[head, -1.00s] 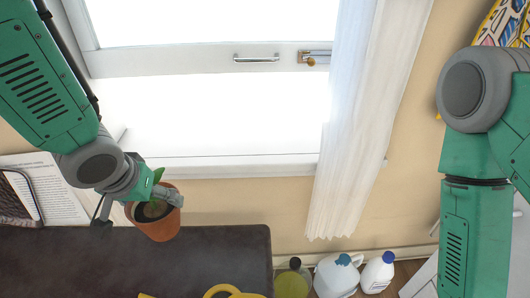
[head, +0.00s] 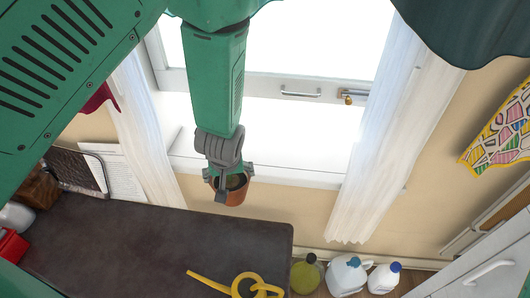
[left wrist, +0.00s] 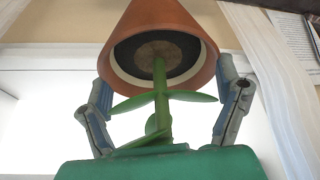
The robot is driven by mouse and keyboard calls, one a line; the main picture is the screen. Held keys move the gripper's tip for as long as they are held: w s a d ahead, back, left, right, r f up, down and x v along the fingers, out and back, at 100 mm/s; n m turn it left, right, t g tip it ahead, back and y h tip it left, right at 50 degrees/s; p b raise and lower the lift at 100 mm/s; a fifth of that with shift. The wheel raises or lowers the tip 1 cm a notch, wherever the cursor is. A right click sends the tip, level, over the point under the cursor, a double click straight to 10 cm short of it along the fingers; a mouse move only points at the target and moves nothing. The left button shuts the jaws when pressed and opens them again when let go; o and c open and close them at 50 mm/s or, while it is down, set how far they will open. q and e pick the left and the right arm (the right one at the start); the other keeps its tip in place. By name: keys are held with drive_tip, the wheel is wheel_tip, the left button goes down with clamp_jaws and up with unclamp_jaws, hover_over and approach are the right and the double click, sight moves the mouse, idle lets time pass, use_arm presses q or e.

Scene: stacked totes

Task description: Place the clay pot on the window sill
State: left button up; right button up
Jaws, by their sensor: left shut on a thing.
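The clay pot (head: 232,196) is terracotta, with dark soil and a green plant. My left gripper (head: 229,180) is shut on it, with a finger on each side near the rim. They hang in front of the window sill (head: 290,175), close to its front edge, beyond the dark table's far edge. I cannot tell the pot's exact height against the sill. In the left wrist view the pot (left wrist: 190,38) is between both fingers (left wrist: 163,78), its plant pointing toward the camera. My left forearm hides part of the window. My right gripper is out of view.
White curtains hang at the left (head: 142,125) and right (head: 375,150) of the window. The dark table (head: 130,245) carries a yellow item (head: 245,288). Several bottles (head: 345,275) stand at the lower right. The visible sill looks clear.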

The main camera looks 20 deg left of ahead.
use_arm(q)
drive_tip(key=shift+r+n+p, duration=0.4)
drive_tip(key=shift+p, duration=0.3)
drive_tip(key=w+a+f, duration=0.3)
drive_tip(key=w+a, duration=0.7)
drive_tip(key=w, duration=0.4)
drive_tip(key=shift+w+a+f, duration=0.35)
drive_tip(key=o, duration=1.6)
drive_tip(key=shift+c, duration=0.2)
drive_tip(key=shift+s+d, duration=0.1)
